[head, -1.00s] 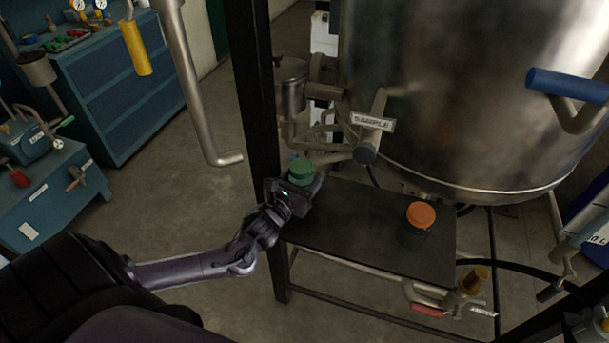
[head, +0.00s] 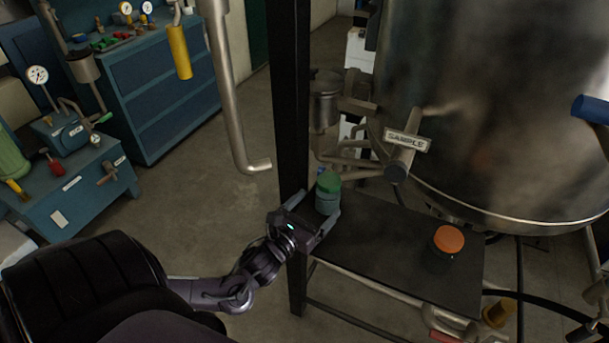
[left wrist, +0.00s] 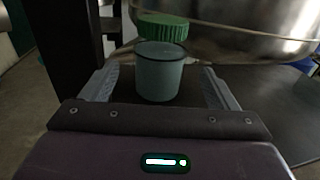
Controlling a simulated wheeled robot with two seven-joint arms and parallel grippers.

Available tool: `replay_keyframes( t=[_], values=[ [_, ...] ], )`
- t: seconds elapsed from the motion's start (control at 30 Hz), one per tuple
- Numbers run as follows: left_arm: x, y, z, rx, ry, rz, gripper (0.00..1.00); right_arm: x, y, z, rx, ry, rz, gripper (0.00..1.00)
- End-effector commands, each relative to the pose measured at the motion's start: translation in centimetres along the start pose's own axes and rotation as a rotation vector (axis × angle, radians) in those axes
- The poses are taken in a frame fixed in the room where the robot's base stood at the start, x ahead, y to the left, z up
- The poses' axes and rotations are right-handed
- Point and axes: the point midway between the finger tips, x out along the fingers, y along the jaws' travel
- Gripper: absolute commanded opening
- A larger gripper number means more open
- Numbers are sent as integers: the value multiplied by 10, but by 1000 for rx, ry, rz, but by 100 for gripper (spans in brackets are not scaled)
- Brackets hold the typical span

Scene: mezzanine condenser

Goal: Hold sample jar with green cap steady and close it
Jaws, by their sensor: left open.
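The sample jar (head: 326,201) with the green cap (head: 328,182) stands upright on the left part of the dark shelf. My left gripper (head: 318,205) is open, with its fingers on either side of the jar. In the left wrist view the jar body (left wrist: 160,75) stands between the spread fingertips (left wrist: 160,85), with visible gaps on both sides. My right gripper is not in view.
A jar with an orange cap (head: 449,239) stands on the right of the dark shelf (head: 385,250). A black post (head: 289,110) rises beside my left gripper. The steel tank (head: 490,110) and the SAMPLE valve (head: 407,141) are behind. The shelf between the jars is clear.

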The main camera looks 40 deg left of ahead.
Motion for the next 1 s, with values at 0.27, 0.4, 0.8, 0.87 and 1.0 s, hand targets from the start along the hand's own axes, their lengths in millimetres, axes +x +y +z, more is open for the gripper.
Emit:
replay_keyframes(
  t=[0.27,0.4,0.8,0.87,1.0],
  values=[
    [-40,0,0,0,1,-1,82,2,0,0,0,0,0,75],
    [-45,0,0,0,-1,0,82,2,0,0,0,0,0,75],
    [-45,0,1,0,-1,1,82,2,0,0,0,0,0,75],
    [-45,0,1,0,-1,1,82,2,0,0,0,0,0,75],
    [-45,0,1,0,-1,1,82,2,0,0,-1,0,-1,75]
  ],
)
